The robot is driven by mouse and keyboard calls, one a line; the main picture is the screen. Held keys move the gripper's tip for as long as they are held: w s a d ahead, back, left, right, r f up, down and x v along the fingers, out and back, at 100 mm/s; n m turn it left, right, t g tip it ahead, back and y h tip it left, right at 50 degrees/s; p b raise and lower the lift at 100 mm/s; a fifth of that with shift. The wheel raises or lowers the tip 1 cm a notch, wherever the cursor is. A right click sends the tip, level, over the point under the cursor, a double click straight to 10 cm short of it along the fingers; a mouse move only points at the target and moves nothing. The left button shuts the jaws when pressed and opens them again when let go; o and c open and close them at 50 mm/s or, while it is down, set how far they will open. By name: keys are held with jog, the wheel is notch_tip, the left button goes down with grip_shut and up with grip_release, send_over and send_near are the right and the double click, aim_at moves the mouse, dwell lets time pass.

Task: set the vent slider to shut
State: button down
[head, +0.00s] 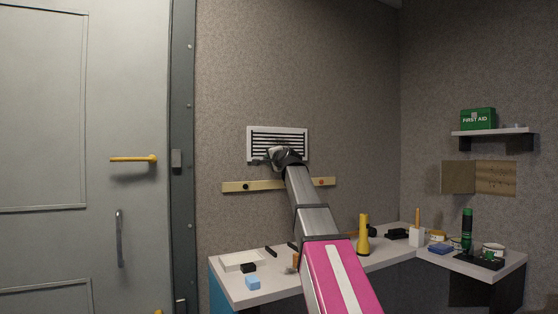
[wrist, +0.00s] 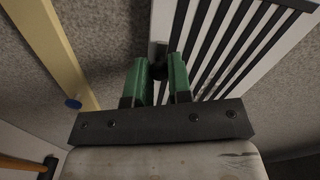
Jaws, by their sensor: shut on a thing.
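The vent (head: 251,144) is a white frame with dark slats on the back wall. It also shows in the wrist view (wrist: 283,48), at an angle. My gripper (head: 268,160) is at the vent's lower edge. In the wrist view its green fingers (wrist: 160,72) are closed on a small dark knob, the vent slider (wrist: 158,68), at the vent's edge. A short grey piece shows just above the knob. The fingers and arm hide part of the slider and its track, and no marks for its positions are readable.
A cream rail (head: 234,187) with small coloured knobs runs below the vent, close to my arm. The desk (head: 225,276) below holds a yellow torch-shaped item (head: 363,236), a blue block (head: 253,283) and other small items. A grey door (head: 60,110) stands left.

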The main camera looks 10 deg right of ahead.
jog(key=a, duration=0.2)
jog(key=s+a, duration=0.1)
jog(key=a, duration=0.1)
jog(key=shift+s, duration=0.2)
jog(key=c, duration=1)
grip_release()
jog(key=shift+a, duration=0.15)
jog(key=shift+s, duration=0.15)
jog(key=v, duration=1)
jog(key=shift+s, duration=0.25)
